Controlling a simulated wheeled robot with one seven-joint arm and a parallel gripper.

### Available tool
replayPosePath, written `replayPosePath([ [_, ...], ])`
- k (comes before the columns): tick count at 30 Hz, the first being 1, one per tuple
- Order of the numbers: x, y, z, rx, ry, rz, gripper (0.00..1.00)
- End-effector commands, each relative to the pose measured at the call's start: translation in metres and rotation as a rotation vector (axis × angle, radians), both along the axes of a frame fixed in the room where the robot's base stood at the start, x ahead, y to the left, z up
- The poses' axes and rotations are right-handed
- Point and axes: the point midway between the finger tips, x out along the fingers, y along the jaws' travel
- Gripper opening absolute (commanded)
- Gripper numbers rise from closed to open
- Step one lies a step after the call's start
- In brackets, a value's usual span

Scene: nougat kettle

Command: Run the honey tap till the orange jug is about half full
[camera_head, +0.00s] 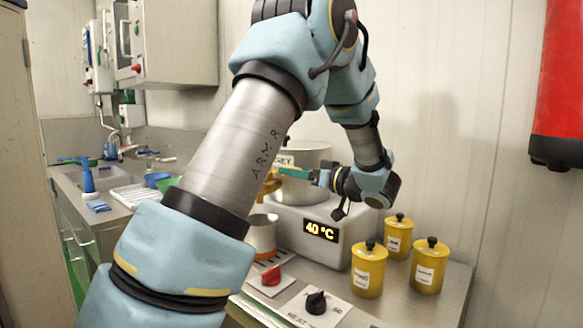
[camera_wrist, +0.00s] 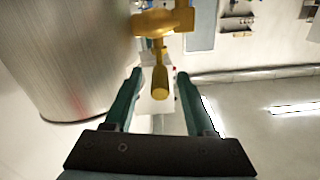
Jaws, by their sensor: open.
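The steel honey tank (camera_head: 305,158) stands on a white heater base whose display reads 40 °C. Its brass-yellow tap (camera_head: 268,186) sticks out at the left of the tank; in the wrist view the tap's lever (camera_wrist: 160,75) points down toward me. My gripper (camera_wrist: 160,73) is open, its two green fingers on either side of the lever end, with gaps showing. In the head view my gripper (camera_head: 296,172) is beside the tap. The jug (camera_head: 263,236), pale above and orange below, stands beneath the tap, partly behind my arm. Its fill level and any honey flow cannot be seen.
Several yellow lidded canisters (camera_head: 368,268) stand right of the base. A red knob (camera_head: 271,276) and a black knob (camera_head: 316,302) sit at the counter front. A sink (camera_head: 95,180) with a blue brush is at left. A red cylinder (camera_head: 558,90) hangs at upper right.

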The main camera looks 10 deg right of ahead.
Motion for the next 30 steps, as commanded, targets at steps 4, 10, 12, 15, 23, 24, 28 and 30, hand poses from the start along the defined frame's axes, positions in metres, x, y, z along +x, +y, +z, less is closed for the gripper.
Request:
replayPosePath([
  [4,0.0077,0.0076,0.0006,0.001,0.001,0.001,0.56],
  [10,0.0095,0.0088,-0.0002,0.000,0.000,0.000,0.56],
  [12,0.0095,0.0088,-0.0002,0.000,0.000,0.000,0.56],
  [15,0.0094,0.0087,-0.0003,0.000,0.000,0.000,0.49],
  [23,0.0092,0.0086,-0.0002,0.000,0.000,0.000,0.20],
  [24,0.0092,0.0086,-0.0002,0.000,0.000,0.000,0.15],
  [28,0.0092,0.0086,-0.0002,0.000,0.000,0.000,0.01],
  [30,0.0092,0.0086,-0.0002,0.000,0.000,0.000,0.00],
])
